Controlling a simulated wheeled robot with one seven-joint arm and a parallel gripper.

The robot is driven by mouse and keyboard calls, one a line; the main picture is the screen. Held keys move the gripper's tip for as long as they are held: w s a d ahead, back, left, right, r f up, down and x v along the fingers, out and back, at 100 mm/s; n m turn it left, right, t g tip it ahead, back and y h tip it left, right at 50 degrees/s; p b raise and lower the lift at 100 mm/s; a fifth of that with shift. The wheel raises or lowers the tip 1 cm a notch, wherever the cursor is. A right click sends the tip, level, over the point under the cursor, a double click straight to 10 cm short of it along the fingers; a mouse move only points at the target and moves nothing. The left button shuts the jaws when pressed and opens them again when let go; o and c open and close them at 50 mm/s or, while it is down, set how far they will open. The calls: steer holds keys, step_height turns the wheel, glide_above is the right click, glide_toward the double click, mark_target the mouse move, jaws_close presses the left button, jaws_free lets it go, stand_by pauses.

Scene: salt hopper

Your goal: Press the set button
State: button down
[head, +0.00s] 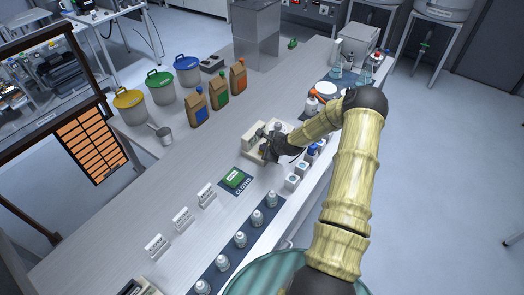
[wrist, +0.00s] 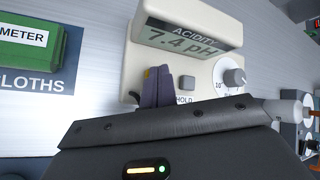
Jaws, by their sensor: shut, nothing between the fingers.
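A cream pH meter (wrist: 210,62) fills the upper middle of the wrist view, its display (wrist: 195,38) reading "ACIDITY 7.4 pH". A dark square button (wrist: 187,83) on its face has the label "HOLD" below it. A white dial (wrist: 234,78) is to the right. My shut, empty gripper (wrist: 158,76) is in front of the face, left of the HOLD button. Its fingers cover part of the panel; a small dark edge (wrist: 133,98) shows left of them. No "set" label is readable. I cannot tell whether the fingers touch. In the head view my arm partly hides the meter (head: 254,147).
A green box (head: 236,178) on a "CLOTHS" mat lies left of the meter. Small bottles (head: 257,218) line a dark strip in front. White jars (head: 292,181) stand close to my wrist. Bags (head: 219,90) and lidded buckets (head: 160,86) stand behind.

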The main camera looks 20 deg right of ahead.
steer(key=shift+f, duration=0.2)
steer(key=shift+r, duration=0.15)
stand_by(0.3)
steer(key=shift+r+p, duration=0.5)
steer(key=shift+r, duration=0.35)
step_height(320, 180, up, 5)
steer(key=p, duration=0.3)
steer(key=shift+a, duration=0.1)
stand_by(0.8)
